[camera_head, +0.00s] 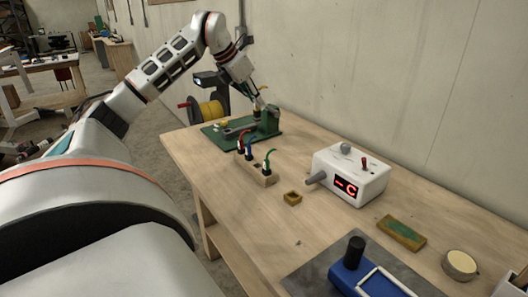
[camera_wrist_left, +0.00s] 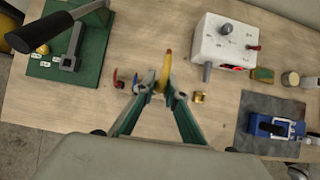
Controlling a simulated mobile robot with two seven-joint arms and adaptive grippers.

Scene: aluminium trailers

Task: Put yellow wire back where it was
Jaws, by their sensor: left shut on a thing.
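My left gripper (camera_head: 258,103) is at the far end of the bench, over the green fixture in the head view. In the wrist view its two fingers (camera_wrist_left: 167,93) are shut on the yellow wire (camera_wrist_left: 168,66), which points up between them. A wooden holder (camera_head: 258,174) on the bench carries red, blue and green wires upright. In the wrist view, the fingers hide most of this holder. My right gripper is not in view.

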